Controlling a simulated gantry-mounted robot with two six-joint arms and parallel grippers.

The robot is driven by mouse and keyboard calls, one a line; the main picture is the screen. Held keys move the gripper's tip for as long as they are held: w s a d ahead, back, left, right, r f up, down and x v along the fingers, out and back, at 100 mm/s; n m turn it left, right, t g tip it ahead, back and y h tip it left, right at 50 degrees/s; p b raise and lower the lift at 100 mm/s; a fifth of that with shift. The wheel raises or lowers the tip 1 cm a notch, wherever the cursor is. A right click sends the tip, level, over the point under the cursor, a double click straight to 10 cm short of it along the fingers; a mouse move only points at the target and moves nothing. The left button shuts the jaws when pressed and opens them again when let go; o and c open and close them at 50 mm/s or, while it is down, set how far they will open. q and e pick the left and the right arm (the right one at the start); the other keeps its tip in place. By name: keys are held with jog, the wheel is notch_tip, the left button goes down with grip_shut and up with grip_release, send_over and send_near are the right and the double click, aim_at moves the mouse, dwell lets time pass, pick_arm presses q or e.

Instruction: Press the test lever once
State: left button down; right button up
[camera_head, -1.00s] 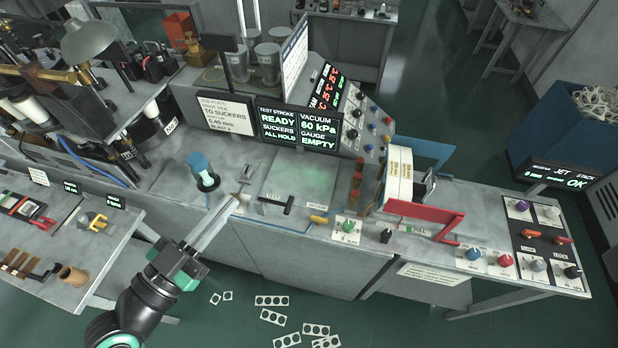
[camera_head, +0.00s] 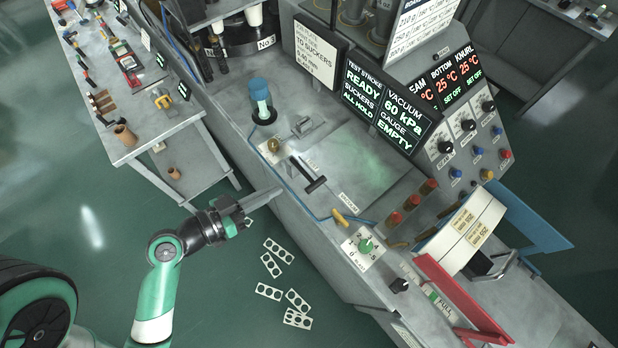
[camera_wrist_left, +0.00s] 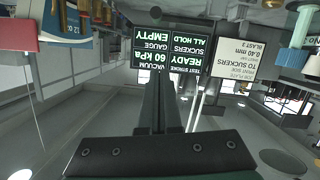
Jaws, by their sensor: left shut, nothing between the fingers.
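A black T-handled lever (camera_head: 314,185) lies on the grey bench top near its front edge, with a small white label beside it too blurred to read fully. A yellow-handled lever (camera_head: 346,218) sits further right along the edge, and a brass knob (camera_head: 273,145) stands at the left. I cannot tell from the lettering which is the test lever. My left gripper (camera_head: 278,190) is shut and empty, beside the bench's front edge, apart from the T-handle. In the left wrist view its fingers (camera_wrist_left: 158,110) point toward the screens. My right gripper is not seen.
The black screen (camera_head: 361,82) reads TEST STROKE READY, SUCKERS ALL HOLD; its neighbour (camera_head: 404,112) reads VACUUM 60 kPa, GAUGE EMPTY. Punched strips (camera_head: 278,250) lie on the floor.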

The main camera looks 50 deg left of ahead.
pick_arm(q)
jog(key=p, duration=0.1)
send_over(304, 171)
jog(key=s+d, duration=0.2)
jog(key=d, duration=0.2)
notch_tip(304, 171, down, 2)
notch_tip(304, 171, down, 3)
jog(key=shift+s+d+f+b, duration=0.1)
jog(key=shift+f+b, duration=0.05)
jog(key=shift+b, duration=0.35)
jog(key=shift+d+f, duration=0.1)
jog(key=shift+f, duration=0.4)
